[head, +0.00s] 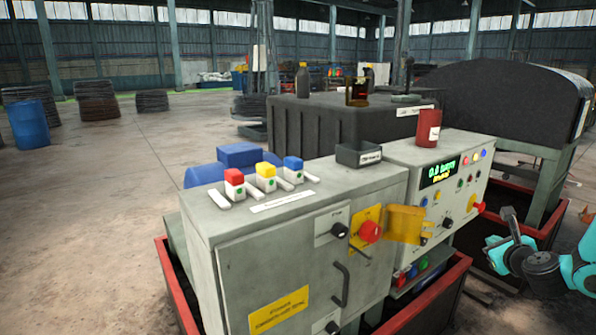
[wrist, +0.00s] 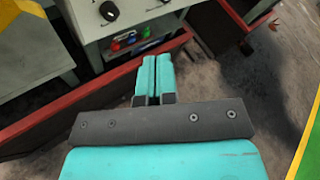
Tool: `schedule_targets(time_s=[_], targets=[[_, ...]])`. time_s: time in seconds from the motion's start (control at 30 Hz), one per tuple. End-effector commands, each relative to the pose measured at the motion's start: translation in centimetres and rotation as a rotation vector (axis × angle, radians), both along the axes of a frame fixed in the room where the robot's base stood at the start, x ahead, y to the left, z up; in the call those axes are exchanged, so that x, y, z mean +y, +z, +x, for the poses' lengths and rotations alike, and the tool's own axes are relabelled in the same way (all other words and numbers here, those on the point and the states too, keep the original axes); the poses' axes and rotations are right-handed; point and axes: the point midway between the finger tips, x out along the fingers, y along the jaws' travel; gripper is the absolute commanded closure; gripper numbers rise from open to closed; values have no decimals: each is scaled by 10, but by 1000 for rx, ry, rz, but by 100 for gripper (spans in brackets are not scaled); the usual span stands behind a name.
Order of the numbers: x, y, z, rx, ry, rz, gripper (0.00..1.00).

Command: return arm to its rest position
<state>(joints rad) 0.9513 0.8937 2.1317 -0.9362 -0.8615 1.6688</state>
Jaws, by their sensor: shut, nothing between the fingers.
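My gripper (wrist: 154,62) shows in the wrist view with its two teal fingers side by side, shut, and nothing between them. It hangs over the grey floor near the red frame edge, apart from the control cabinet. In the head view my teal and grey arm (head: 545,264) is at the far right, beside the cabinet and clear of it. The grey control cabinet (head: 285,250) stands in the middle of the head view. Its panel has a green display (head: 438,172), a red knob (head: 369,231) and a yellow guard (head: 403,224).
A red-edged frame (head: 440,292) surrounds the cabinet base; its red bar (wrist: 60,120) crosses the left of the wrist view. A red can (head: 428,127) and a small dark tray (head: 358,155) sit on top. A blue drum (head: 29,124) stands far left. Open floor lies left.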

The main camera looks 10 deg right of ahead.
Motion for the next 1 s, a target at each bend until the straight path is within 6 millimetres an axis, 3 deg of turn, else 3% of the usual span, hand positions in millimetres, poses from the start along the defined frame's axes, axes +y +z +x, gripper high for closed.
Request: schedule_targets(time_s=[0.37, 0.57, 0.77, 0.83, 0.93, 1.0], targets=[[62, 23, 31, 75, 228, -131, 100], [116, 43, 45, 136, 435, -265, 100], [201, 72, 51, 203, 762, -497, 100], [245, 85, 45, 224, 931, -624, 100], [318, 106, 20, 238, 1230, -862, 100], [365, 119, -9, 228, 1452, -1046, 100]])
